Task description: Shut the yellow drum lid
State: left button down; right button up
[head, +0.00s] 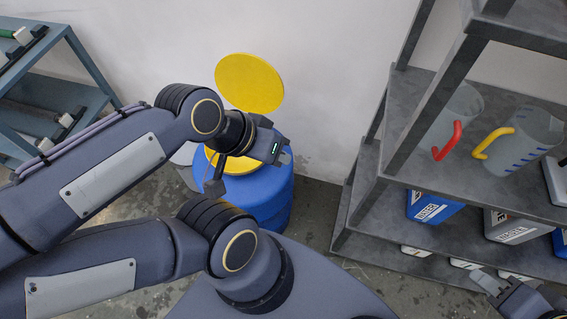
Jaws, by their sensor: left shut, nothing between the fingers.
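The yellow drum lid (250,82) stands up, tilted open, at the back of the blue drum (262,197) near the wall. A yellow rim (232,165) shows at the drum's top, partly hidden by my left arm. My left gripper (284,156) is over the drum, below and in front of the raised lid in the picture. It is shut and empty, and I see no clear contact with the lid. My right gripper (490,284) is at the bottom right corner, partly cut off, away from the drum; its jaw state is unclear.
A grey shelf rack (400,130) stands on the right, with a red-handled jug (462,105) and a yellow-handled jug (535,125). A blue-grey rack (85,65) is at the left. Floor shows between drum and shelf.

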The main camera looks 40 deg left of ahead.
aim_at(247, 82)
jog(key=j+u, duration=0.15)
jog(key=u, duration=1.5)
jog(key=i+u, duration=0.1)
jog(key=u, duration=0.25)
jog(key=i+u, duration=0.1)
jog(key=u, duration=0.3)
jog(key=l+u, duration=0.15)
jog(key=u, duration=0.2)
jog(key=i, duration=0.05)
